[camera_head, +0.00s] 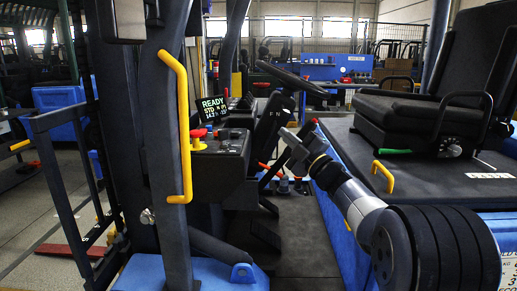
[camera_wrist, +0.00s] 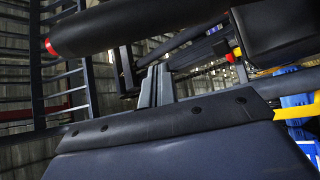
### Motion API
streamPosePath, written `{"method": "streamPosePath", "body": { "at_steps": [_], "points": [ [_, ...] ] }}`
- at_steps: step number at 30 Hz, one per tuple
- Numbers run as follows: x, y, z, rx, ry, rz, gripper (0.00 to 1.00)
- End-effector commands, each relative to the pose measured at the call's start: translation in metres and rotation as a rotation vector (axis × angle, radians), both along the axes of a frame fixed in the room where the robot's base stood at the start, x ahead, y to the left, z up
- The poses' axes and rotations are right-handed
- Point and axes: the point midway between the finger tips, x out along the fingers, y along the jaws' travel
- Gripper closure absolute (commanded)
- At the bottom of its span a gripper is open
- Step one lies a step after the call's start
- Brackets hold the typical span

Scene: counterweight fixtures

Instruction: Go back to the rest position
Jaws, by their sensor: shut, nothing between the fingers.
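My arm enters the head view from the lower right and reaches up and left into the forklift's cab. My gripper (camera_head: 288,138) is at its end, in front of the steering column and to the right of the dark control box (camera_head: 221,168). It appears small there and partly blends with the column. In the wrist view the two grey fingers (camera_wrist: 157,88) stand close together, shut, with nothing seen between them. Dark padded parts lie around them in that view.
The seat (camera_head: 400,122) is at the right, with a yellow handle (camera_head: 383,176) by its platform. The steering wheel (camera_head: 291,77) is above my gripper. A red button (camera_head: 198,133) and a lit display (camera_head: 212,107) sit at the control box. A dark post with a yellow grab bar (camera_head: 186,130) stands left.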

Motion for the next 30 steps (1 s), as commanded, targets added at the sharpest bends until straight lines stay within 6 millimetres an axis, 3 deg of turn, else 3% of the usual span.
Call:
{"method": "streamPosePath", "body": {
  "at_steps": [8,22,30],
  "points": [
    [-0.009,-0.016,-0.012,0.11,-0.009,0.002,1.0],
    [-0.077,-0.068,-0.047,0.112,-0.007,0.0,1.0],
    [-0.036,-0.034,-0.02,0.111,-0.009,0.006,1.0]
  ]
}}
